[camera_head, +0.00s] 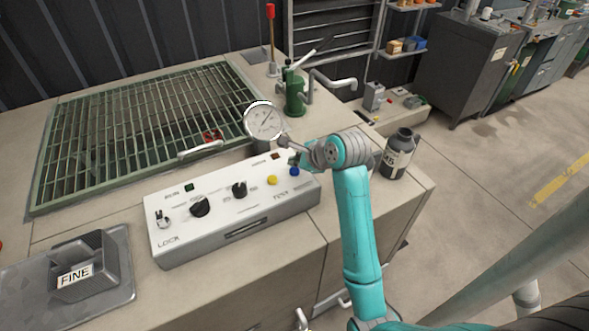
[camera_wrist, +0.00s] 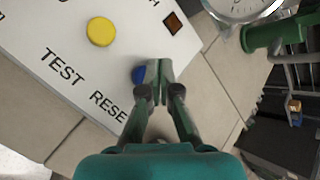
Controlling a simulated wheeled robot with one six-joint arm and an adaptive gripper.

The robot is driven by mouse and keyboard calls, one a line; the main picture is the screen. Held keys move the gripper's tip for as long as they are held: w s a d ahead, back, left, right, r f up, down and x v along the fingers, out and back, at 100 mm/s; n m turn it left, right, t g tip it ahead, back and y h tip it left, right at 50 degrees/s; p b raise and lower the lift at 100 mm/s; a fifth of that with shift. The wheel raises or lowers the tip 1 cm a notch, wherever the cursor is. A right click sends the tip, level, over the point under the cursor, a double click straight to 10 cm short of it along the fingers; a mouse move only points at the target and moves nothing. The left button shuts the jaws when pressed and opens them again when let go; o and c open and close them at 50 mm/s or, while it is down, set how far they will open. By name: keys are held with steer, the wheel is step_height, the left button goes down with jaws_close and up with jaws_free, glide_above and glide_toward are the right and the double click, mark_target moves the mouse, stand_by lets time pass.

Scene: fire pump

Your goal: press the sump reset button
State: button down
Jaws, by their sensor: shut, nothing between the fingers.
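The white control panel (camera_head: 190,240) lies on the bench. On it are a yellow button (camera_head: 272,180) and a blue button (camera_head: 294,171) near its right end. In the wrist view the yellow button (camera_wrist: 101,31) is next to the word TEST, and the blue button (camera_wrist: 138,75) is by a partly covered label reading RESE. My gripper (camera_wrist: 158,72) is shut and empty, its fingertips right beside the blue button and covering part of it. I cannot tell whether they touch it. In the head view my gripper is over the panel's right end.
A dial gauge (camera_head: 263,121) and a green hand pump (camera_head: 295,92) stand behind the panel. A dark bottle (camera_head: 398,155) stands to the right of my arm. A green grating (camera_head: 120,135) is at the left, and a FINE-labelled block (camera_head: 85,265) is at the front left.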

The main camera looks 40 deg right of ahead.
mark_target(296, 171)
steer(key=shift+r, duration=2.55)
steer(key=shift+s+f, duration=0.1)
